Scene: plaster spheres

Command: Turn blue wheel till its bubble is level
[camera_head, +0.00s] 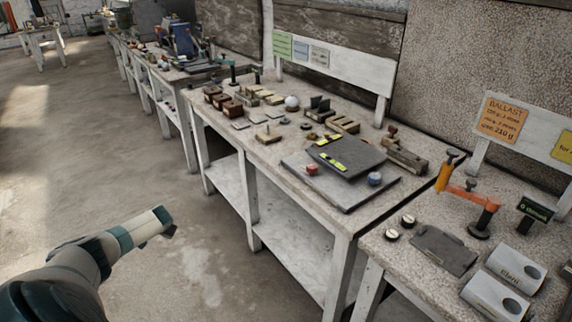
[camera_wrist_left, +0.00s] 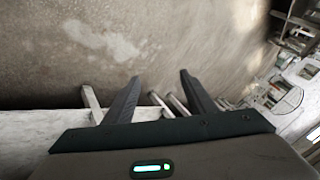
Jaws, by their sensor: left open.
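The blue wheel (camera_head: 375,178) is a small round knob at the front right of a dark levelling plate (camera_head: 358,156) on the middle bench. A red wheel (camera_head: 312,169) sits at the plate's front left corner. Yellow-green bubble vials (camera_head: 333,162) lie on the plate; their bubbles are too small to read. My left gripper (camera_head: 168,228) is over the floor in front of the bench, well to the left of the blue wheel and apart from it. In the left wrist view the gripper (camera_wrist_left: 158,77) has its two fingers spread with nothing between them. My right gripper is not seen.
The plate stands on a larger grey slab (camera_head: 350,203) near the bench edge. Wooden blocks (camera_head: 232,107), a white sphere (camera_head: 292,102) and small tools crowd the bench behind. An orange-handled tool (camera_head: 444,176) stands on the right bench. Floor before the benches is open.

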